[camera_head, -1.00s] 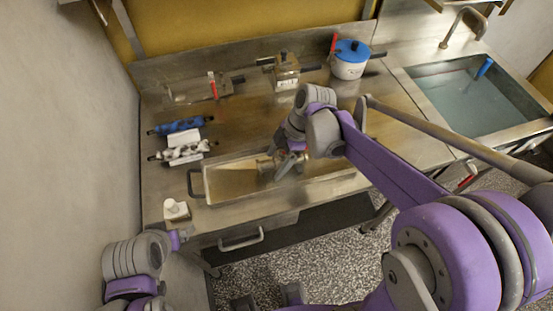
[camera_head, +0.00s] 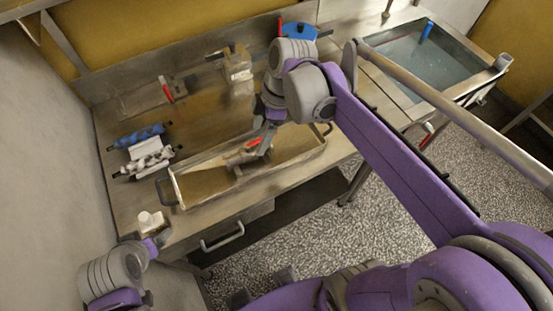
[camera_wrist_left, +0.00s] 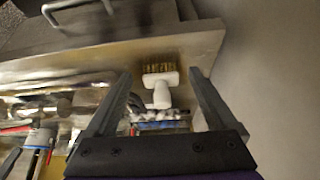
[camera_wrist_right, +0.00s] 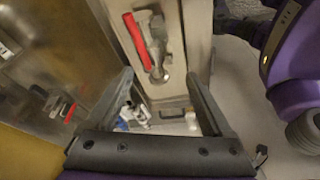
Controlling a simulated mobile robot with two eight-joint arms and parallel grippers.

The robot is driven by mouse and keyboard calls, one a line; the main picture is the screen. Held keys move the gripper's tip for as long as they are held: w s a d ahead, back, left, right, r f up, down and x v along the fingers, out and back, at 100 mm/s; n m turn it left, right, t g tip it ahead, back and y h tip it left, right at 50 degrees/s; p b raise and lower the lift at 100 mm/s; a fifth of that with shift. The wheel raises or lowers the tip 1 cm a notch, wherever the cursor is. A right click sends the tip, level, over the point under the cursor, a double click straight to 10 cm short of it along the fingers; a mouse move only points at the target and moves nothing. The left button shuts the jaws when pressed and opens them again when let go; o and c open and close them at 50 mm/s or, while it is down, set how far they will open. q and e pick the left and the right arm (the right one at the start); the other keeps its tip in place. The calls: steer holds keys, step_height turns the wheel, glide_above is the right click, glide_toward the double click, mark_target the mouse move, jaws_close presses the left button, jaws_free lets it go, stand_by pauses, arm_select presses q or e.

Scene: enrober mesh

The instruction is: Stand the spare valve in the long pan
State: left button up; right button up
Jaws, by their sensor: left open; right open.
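The spare valve, a grey metal body (camera_wrist_right: 157,45) with a red lever (camera_wrist_right: 135,37), is in the long pan (camera_wrist_right: 172,100) in the right wrist view. My left gripper (camera_wrist_left: 160,73) is open and empty, near the bench's front left corner.
A white-handled brush (camera_wrist_left: 160,90) lies at the bench's front left. A blue roller (camera_head: 140,136) and a mesh roller (camera_head: 150,162) lie behind it.

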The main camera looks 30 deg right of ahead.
steer(key=s+d+f+m+t+h, duration=0.2)
steer(key=s+f+m+t+h, duration=0.1)
steer(key=s+f+m, duration=0.4)
steer(key=s+m+t, duration=0.1)
steer(key=s+m, duration=0.2)
steer(key=m, duration=0.4)
steer(key=shift+s+f+t, duration=0.3)
steer(key=shift+f, duration=0.05)
